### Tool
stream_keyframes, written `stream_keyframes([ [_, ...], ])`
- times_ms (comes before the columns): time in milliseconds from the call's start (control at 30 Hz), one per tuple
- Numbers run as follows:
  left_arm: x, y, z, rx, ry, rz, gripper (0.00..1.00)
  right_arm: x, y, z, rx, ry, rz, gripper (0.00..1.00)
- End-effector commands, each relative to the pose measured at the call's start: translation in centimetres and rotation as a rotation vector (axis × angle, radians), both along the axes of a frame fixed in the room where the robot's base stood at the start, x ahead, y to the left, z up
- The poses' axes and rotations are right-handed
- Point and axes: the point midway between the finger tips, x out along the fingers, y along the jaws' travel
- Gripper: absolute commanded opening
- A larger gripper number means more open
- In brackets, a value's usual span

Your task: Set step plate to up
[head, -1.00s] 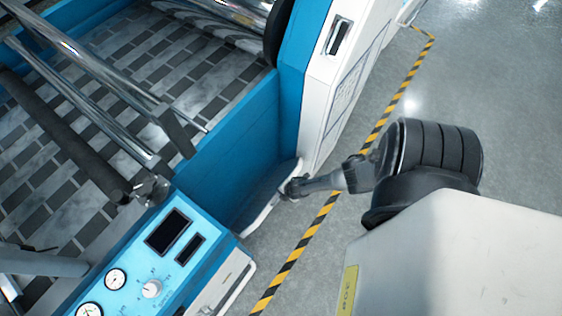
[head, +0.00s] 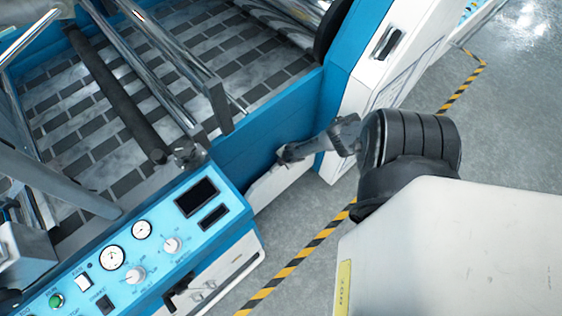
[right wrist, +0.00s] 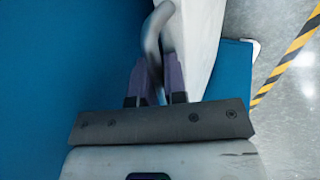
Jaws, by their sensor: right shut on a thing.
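The step plate (head: 278,183) is at the foot of the machine's blue side wall in the head view. It is raised close to the wall, and mostly its pale edge shows. My right gripper (head: 284,156) is at the plate's upper edge, partly hidden by its own wrist. In the right wrist view its two fingers (right wrist: 155,85) are shut on a curved grey bar (right wrist: 153,38), which seems to be part of the plate. Whether the plate touches the wall cannot be told. My left gripper is not in view.
The blue wall (head: 262,130) stands close behind the plate, with a white cabinet (head: 375,85) to its right. A control panel (head: 140,245) with gauges and knobs is at lower left. Grey floor with a yellow-black stripe (head: 310,250) lies clear in front.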

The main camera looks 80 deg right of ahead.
Motion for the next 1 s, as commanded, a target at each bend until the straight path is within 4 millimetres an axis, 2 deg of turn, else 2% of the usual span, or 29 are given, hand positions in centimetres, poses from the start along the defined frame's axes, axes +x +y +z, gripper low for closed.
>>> stream_keyframes([
  [367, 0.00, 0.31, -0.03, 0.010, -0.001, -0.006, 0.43, -0.04, -0.03, -0.02, -0.001, 0.001, 0.006, 0.00],
  [400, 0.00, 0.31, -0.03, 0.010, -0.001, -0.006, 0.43, -0.05, -0.03, -0.02, -0.001, 0.001, 0.006, 0.13],
  [633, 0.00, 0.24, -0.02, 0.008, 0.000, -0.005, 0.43, -0.09, -0.03, -0.03, 0.000, 0.002, 0.003, 0.35],
  [867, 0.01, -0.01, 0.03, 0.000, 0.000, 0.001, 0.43, -0.13, -0.04, -0.01, 0.000, 0.002, 0.000, 0.36],
  [1000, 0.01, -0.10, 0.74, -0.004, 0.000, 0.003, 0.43, -0.36, 0.13, 0.72, 0.001, 0.003, 0.000, 0.36],
])
